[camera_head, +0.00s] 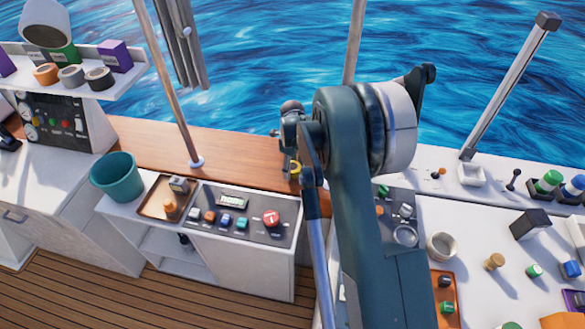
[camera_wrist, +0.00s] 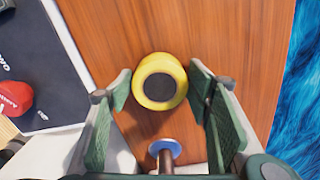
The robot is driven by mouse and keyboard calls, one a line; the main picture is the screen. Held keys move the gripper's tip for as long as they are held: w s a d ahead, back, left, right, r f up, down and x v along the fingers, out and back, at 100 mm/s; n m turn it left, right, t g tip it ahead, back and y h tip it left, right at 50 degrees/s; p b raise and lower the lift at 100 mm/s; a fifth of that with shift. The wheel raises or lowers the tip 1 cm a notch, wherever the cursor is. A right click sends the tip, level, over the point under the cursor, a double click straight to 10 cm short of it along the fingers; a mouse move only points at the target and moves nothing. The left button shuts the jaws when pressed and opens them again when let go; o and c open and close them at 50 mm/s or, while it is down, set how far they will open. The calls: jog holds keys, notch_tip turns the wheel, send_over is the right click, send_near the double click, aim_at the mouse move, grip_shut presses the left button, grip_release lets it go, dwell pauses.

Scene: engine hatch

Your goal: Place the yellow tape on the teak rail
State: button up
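The yellow tape (camera_wrist: 144,91) is a yellow ring with a dark centre, seen against the brown teak rail (camera_wrist: 212,28) in the wrist view. It looks to rest on the rail. A sliver of the tape (camera_head: 296,167) also shows in the head view, by the rail (camera_head: 235,150). My gripper (camera_wrist: 160,88) is over the tape, one finger on either side. A gap shows between the tape and each finger, so the gripper is open. In the head view my arm hides most of the gripper (camera_head: 289,165).
A post base (camera_wrist: 165,147) stands on the rail close to the tape. A control panel with a red button (camera_head: 271,217) lies below the rail. A teal bucket (camera_head: 117,174) and an orange tray (camera_head: 157,205) are to the left. Several other tape rolls (camera_head: 71,75) sit on a shelf.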

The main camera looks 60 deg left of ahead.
aim_at(292, 166)
jog(key=shift+o, duration=0.4)
jog(key=shift+r, duration=0.2)
notch_tip(292, 166, up, 12)
jog(key=shift+p, duration=0.3)
dwell(0.4)
